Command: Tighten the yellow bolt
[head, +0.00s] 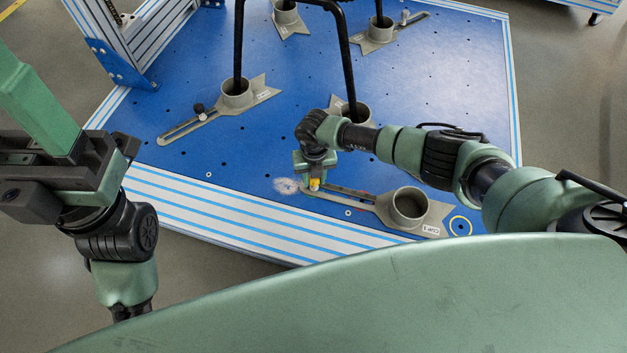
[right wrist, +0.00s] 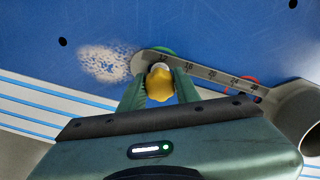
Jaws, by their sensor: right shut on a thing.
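The yellow bolt (head: 314,184) sits at the near left end of a grey slotted bracket (head: 433,215) on the blue table. It also shows in the right wrist view (right wrist: 159,84), with a grey metal top, at the end of the bracket's marked arm. My right gripper (head: 313,180) points down at it, with its green fingers shut on the bolt's two sides, seen between them in the right wrist view (right wrist: 160,88). My left gripper (head: 40,100) is raised at the left, away from the bolt; its finger opening cannot be made out.
The blue table (head: 240,160) has small holes and a striped rim (head: 230,215). Another cup bracket (head: 236,95) with a black knob stands behind left. Black chair legs (head: 240,40) stand in several cups. A pale worn patch (right wrist: 105,63) lies left of the bolt.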

